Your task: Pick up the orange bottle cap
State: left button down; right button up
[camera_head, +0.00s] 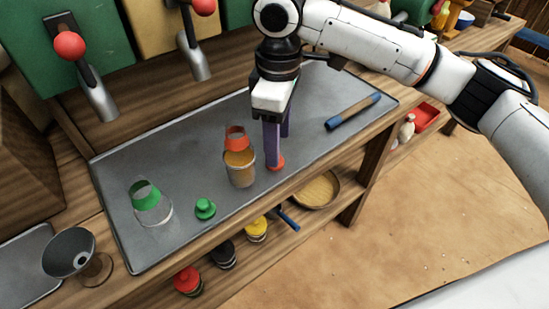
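The orange bottle cap (277,163) is on the grey tray (190,160), near its front edge, just right of a cup with orange-brown contents. My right gripper (278,146) points down over the cap. Its two purple fingers look apart, one nearer the camera than the other. The near fingertip is right at the cap and hides part of its top. I cannot tell whether the fingers touch it. My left gripper is not in view.
The filled cup (240,174) with an orange rim stands close left of my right gripper. A green-banded clear cup (151,208) and green cap (205,208) are further left. A blue-ended bar (353,112) lies at right. Dispenser levers (69,46) stand behind. Several caps sit on the lower shelf.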

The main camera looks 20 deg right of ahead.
notch_tip(320, 180, down, 5)
jog(key=shift+w+r+b, duration=0.15)
jog(key=shift+r+b, duration=0.05)
jog(key=shift+b, duration=0.1)
jog(key=c, duration=1.1)
jog(key=shift+r, duration=0.1)
